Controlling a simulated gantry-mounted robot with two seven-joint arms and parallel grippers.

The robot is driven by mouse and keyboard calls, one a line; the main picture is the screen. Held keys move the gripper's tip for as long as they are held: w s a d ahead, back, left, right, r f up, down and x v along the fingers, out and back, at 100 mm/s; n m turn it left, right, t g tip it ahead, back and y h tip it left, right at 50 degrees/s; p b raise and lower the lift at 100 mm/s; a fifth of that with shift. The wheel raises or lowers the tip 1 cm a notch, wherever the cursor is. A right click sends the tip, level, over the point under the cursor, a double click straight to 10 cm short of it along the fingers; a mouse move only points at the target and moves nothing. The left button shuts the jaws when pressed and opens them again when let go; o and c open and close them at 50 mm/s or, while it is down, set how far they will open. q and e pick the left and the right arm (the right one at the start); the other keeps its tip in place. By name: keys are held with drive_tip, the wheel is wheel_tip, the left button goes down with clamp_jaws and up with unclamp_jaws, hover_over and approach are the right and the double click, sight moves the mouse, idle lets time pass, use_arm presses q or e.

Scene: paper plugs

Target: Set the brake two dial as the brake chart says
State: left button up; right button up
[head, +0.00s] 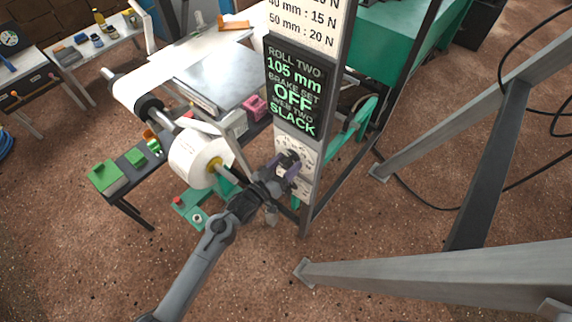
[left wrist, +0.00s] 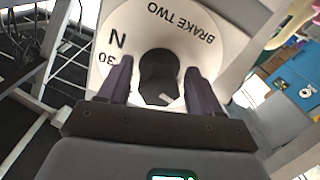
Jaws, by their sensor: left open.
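The brake two dial (left wrist: 160,78) has a dark knob in a white face plate (left wrist: 135,28) marked "BRAKE TWO", "N" and "30". My left gripper (left wrist: 159,88) is open, with one finger on each side of the knob; I cannot tell whether they touch it. In the head view my left gripper (head: 290,168) is at the post's white dial panel (head: 305,150) and hides part of it. The brake chart (head: 305,20) is cut off at the top; it shows "40 mm : 15 N" and "50 mm : 20 N". The display (head: 293,90) reads roll two 105 mm, brake set OFF, web two SLACK.
A white paper roll (head: 195,160) on a shaft stands just left of my left gripper. A green block (head: 105,176) sits on the dark bench. Grey metal frame beams (head: 450,270) stand at the right. Brown floor is open at the front.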

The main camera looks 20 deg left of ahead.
use_arm(q)
drive_tip(key=c, duration=1)
drive_tip(key=shift+o, duration=0.2)
